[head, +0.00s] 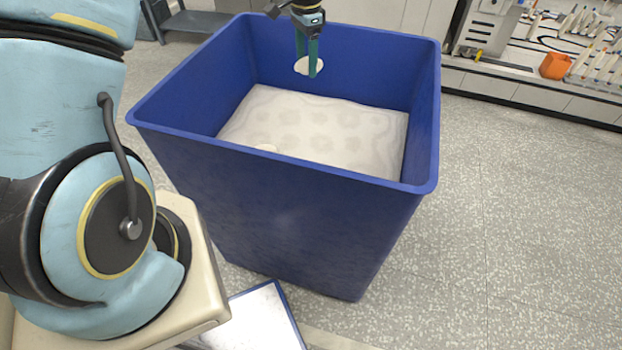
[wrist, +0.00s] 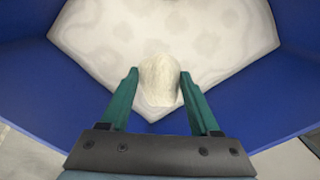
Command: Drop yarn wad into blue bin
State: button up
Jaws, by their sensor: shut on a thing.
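The blue bin (head: 280,190) stands on the floor in the middle of the head view, with a pale, faintly patterned filling inside. Its blue wall also shows in the wrist view (wrist: 285,85). My gripper (head: 307,70) hangs over the bin's far part, fingers pointing down. It is shut on the off-white yarn wad (head: 302,66). In the wrist view the wad (wrist: 159,80) sits between the two green fingertips, above the pale filling.
A workbench with an orange cup (head: 554,66) and several slim tools stands at the back right. A blue-edged flat panel (head: 262,318) lies at the bottom. Floor at right is clear.

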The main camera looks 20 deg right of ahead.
jog(key=shift+f, duration=0.65)
jog(key=o, duration=1.4)
jog(key=shift+c, duration=0.2)
jog(key=shift+r, duration=0.1)
notch_tip(320, 180, up, 11)
jog(key=b, duration=0.3)
